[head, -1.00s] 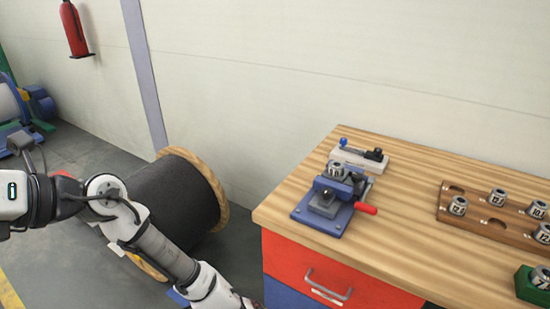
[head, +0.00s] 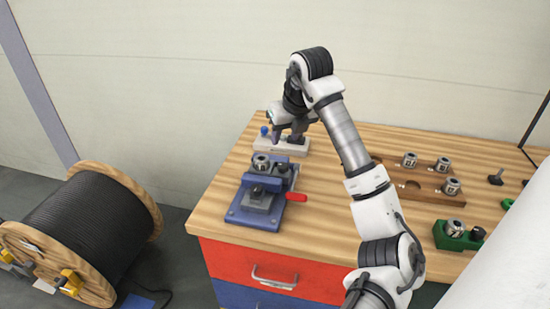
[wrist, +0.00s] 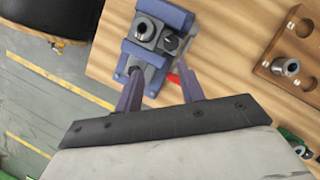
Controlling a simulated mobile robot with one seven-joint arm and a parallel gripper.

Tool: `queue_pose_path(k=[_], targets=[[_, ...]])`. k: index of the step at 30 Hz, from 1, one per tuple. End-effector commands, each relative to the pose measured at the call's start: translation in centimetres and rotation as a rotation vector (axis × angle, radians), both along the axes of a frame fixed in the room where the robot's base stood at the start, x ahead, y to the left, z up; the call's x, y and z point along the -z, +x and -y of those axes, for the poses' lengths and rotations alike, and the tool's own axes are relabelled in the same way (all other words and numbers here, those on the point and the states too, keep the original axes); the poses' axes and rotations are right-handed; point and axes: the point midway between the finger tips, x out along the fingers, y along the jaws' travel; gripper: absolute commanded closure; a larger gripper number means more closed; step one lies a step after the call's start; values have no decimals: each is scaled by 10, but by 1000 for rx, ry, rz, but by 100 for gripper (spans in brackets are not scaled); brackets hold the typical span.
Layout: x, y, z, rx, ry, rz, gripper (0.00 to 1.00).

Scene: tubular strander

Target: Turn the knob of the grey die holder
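The grey die holder (head: 283,147) is a light grey block at the back left of the wooden bench. Its blue ball knob (head: 264,130) stands at the left end. In the head view my gripper (head: 288,135) overlaps the holder and hides its dark right part. The knob shows just left of the fingers. I cannot tell how high the gripper is above the bench. In the wrist view the two fingers of my gripper (wrist: 160,83) are spread with nothing between them. The grey holder cannot be made out there.
A blue vise (head: 245,214) with a steel die (head: 261,164) and a red handle (head: 297,197) stands in front of the holder; the vise also shows in the wrist view (wrist: 170,14). A wooden die tray (head: 425,190) and a green block (head: 452,240) lie right.

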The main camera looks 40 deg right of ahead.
Motion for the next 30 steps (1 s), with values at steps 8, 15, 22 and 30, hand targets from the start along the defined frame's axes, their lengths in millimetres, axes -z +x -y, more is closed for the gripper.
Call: queue_pose_path(k=[8,15,22,30], targets=[[16,-6,17,45,-13,-27,61],[61,13,21,43,-9,-27,61],[102,30,25,42,-11,-26,61],[125,38,28,42,-15,-25,61]])
